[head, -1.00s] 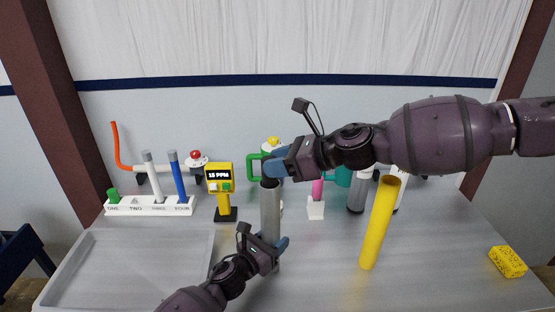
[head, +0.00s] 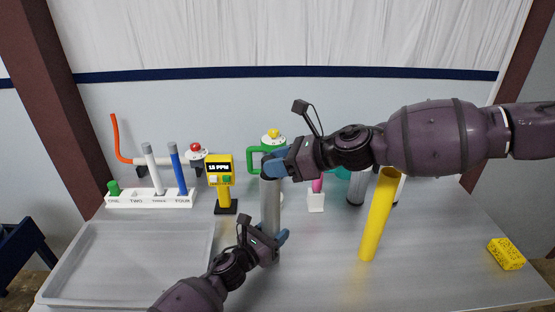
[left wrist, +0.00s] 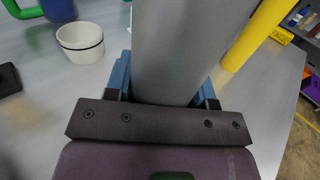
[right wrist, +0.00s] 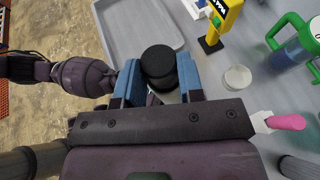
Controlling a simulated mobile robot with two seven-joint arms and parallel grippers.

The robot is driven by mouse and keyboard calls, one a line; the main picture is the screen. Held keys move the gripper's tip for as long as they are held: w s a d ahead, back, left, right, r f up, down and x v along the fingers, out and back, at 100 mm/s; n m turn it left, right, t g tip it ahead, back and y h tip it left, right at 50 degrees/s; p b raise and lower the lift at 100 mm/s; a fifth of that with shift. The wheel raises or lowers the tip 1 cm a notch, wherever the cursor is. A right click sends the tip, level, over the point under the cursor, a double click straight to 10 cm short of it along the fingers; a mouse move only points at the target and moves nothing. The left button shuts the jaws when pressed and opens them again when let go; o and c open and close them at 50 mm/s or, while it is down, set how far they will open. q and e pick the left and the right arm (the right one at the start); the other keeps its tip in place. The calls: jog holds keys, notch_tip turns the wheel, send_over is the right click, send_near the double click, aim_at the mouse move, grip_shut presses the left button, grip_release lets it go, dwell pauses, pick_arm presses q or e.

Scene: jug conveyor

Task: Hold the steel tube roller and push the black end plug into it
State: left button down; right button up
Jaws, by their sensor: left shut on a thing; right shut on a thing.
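The steel tube roller (head: 271,205) stands upright in my left gripper (head: 273,243), whose blue fingers are shut on its lower part. It fills the middle of the left wrist view (left wrist: 190,50), between the fingers. My right gripper (head: 275,165) is at the tube's top end and shut on the black end plug (right wrist: 158,60). The plug shows as a round black cap between the blue fingers in the right wrist view. The fingers hide the joint between plug and tube, so I cannot tell how deep the plug sits.
A yellow tube (head: 379,215) stands tilted at right, with a yellow sponge (head: 507,253) beyond it. An empty grey tray (head: 70,292) lies at left. Behind are a white rack (head: 150,201), a yellow meter (head: 221,175) and a pink item in a white holder (head: 316,203).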

pick_arm(q)
jog(key=shift+s+f, duration=0.15)
jog(key=shift+f, duration=0.25)
pick_arm(e)
jog(key=shift+f, duration=0.25)
jog(key=o, duration=1)
pick_arm(q)
jog(key=shift+a, duration=0.1)
pick_arm(e)
jog(key=v, duration=1.2)
jog(key=shift+d, duration=0.1)
